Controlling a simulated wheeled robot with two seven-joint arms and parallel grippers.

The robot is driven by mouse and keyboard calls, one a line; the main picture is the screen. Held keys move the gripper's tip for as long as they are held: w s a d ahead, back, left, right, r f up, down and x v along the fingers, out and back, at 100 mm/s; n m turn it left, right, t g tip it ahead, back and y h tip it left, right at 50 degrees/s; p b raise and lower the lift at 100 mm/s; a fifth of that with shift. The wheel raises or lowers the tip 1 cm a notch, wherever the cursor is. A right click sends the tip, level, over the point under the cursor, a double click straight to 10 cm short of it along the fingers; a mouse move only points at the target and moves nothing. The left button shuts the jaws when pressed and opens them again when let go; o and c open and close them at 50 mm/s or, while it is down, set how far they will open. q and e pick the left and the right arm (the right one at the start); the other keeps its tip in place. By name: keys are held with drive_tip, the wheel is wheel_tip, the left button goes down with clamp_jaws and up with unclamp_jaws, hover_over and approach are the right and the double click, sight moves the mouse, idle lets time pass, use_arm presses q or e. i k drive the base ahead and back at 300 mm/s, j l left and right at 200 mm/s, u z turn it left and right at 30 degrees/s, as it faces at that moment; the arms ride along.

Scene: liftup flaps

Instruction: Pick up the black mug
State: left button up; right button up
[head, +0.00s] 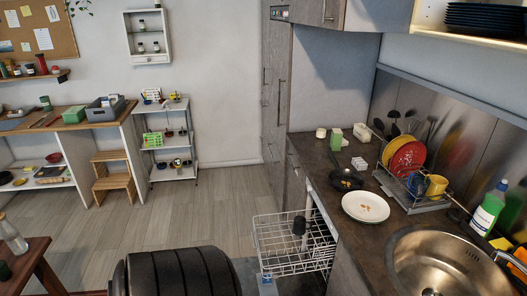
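A small dark object (299,225), which may be the black mug, is in the pulled-out white wire dishwasher rack (267,243). It is too small for me to make out a handle. A blue mug (416,184) and a yellow mug (436,186) sit in the dish drainer on the counter. Neither of my grippers shows in the head view, so I cannot see what they hold.
The dark counter (345,205) carries a white plate (365,207) with crumbs, a black pan (345,180), a drainer with red and yellow plates (407,158), a green bottle (487,210) and a steel sink (445,262). The wooden floor (195,210) left of the rack is clear.

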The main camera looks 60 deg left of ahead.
sight(299, 229)
drive_tip(key=u, duration=1.75)
drive_tip(key=i+j, duration=0.25)
drive_tip(key=i+j+z, duration=0.1)
drive_tip(key=j, duration=0.4)
drive_tip(key=i+j, duration=0.3)
drive_tip(key=i+j+z, duration=0.1)
drive_tip(key=i+j, duration=0.15)
drive_tip(key=j, duration=0.2)
drive_tip(key=j+z, duration=0.1)
drive_tip(key=z, duration=1.2)
